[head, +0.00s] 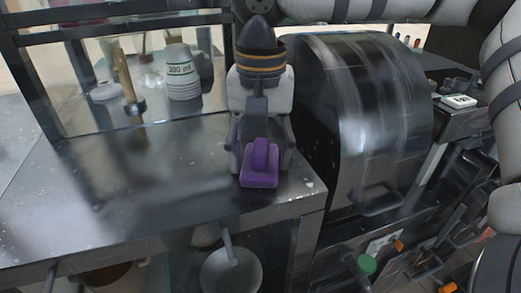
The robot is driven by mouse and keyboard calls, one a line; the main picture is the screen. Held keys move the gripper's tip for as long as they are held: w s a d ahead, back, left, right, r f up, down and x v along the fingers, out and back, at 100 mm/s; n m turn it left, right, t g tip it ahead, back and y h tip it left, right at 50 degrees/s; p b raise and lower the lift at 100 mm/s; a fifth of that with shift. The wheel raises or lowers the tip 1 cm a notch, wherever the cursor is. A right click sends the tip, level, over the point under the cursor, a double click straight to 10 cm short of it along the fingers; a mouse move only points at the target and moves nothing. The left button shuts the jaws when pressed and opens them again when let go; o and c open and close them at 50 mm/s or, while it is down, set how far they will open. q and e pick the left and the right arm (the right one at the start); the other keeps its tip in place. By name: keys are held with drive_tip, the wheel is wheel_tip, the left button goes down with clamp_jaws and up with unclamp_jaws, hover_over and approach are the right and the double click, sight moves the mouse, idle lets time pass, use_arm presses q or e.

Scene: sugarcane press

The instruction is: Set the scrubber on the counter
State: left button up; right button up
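The purple scrubber (259,179) is in the middle of the head view, over the right end of the dark metal counter (130,195), close to its front right corner. My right gripper (262,150) reaches in from above and points down, with its grey fingers around the upper part of the scrubber. It appears shut on the scrubber; the far side of the grip is hidden. I cannot tell whether the scrubber's underside touches the counter. My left gripper is not in view.
A large dark press drum (375,115) stands right of the counter, close to my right gripper. A stack of white cups (181,75) is behind the glass at the back left. The counter's left and middle are clear. A rack with tools and a green-capped bottle (366,265) is at lower right.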

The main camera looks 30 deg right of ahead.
sight(261, 148)
drive_tip(key=shift+o, duration=0.3)
drive_tip(key=shift+r, duration=0.1)
wheel_tip(261, 148, up, 12)
idle(0.5)
